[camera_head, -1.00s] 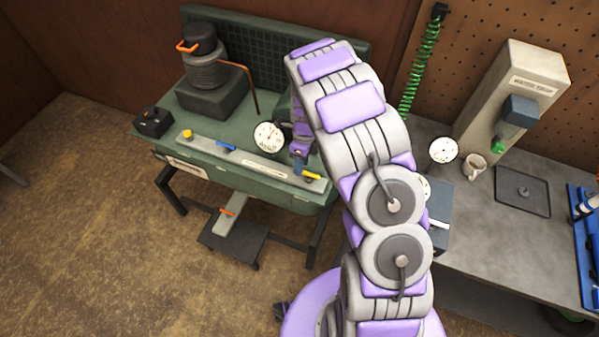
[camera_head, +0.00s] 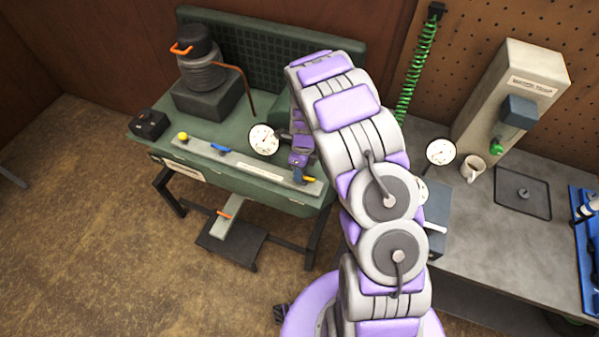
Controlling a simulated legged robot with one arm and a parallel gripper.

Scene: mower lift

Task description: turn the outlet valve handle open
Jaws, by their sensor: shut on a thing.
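A green bench carries a long grey strip (camera_head: 245,168) along its front edge. On the strip sit a yellow knob (camera_head: 183,136) at the left, a blue handle (camera_head: 220,148) left of the middle, and a yellow handle (camera_head: 310,180) near the right end. My gripper (camera_head: 298,177) points down at the yellow handle and is shut on it. The fingers cover the handle's left part, so the exact grasp is hard to see. No label tells which handle is the outlet valve's.
A round white gauge (camera_head: 264,140) stands just left of my gripper. A black box (camera_head: 149,123) and a ribbed grey cylinder (camera_head: 201,76) with a copper pipe are farther left. A pedal (camera_head: 226,217) lies below. A grey table (camera_head: 480,225) is at the right.

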